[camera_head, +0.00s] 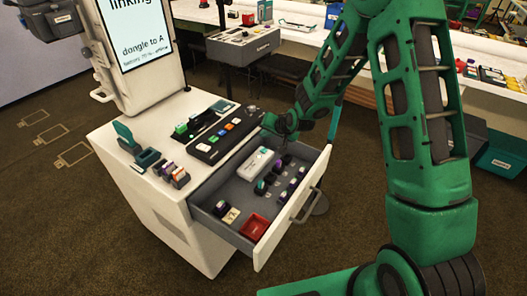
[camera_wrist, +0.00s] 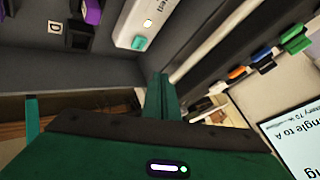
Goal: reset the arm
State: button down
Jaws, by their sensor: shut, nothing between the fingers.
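My green arm reaches over the open drawer (camera_head: 262,256) of a white cabinet. My gripper (camera_head: 284,145) is low at the drawer's far end, just right of a white box (camera_head: 255,163), and is partly hard to make out there. In the wrist view my gripper (camera_wrist: 157,98) shows as narrow green fingers, shut with nothing between them. The white box with a teal button (camera_wrist: 140,42) is ahead of the fingertips, apart from them as far as I can tell.
The drawer also holds a red tray (camera_head: 254,228), a letter tile (camera_head: 231,215) and several small dark pieces. A black panel (camera_head: 226,129) and a screen (camera_head: 139,31) stand on the cabinet. A white bench (camera_head: 380,50) runs behind. Carpet (camera_head: 80,230) is open at left.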

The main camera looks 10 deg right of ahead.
jog(key=s+d+r+g+h, duration=0.2)
jog(key=s+d+r, duration=0.5)
jog(key=s+d, duration=0.25)
jog(key=s+d+r+g+h, duration=0.2)
jog(key=s+d+r, duration=0.4)
jog(key=s+d, duration=0.35)
jog(key=s+d+r+g, duration=0.1)
jog(key=s+r, duration=0.1)
jog(key=s, duration=0.7)
jog(key=s+d+r+m+g, duration=0.1)
jog(key=s+d+r+g, duration=0.1)
jog(key=s, duration=0.7)
jog(key=s+d+r+g+y, duration=0.1)
jog(key=s+r, duration=0.2)
jog(key=s, duration=0.7)
jog(key=shift+d+m+g, duration=0.3)
jog(key=shift+d, duration=0.05)
jog(key=shift+w, duration=0.1)
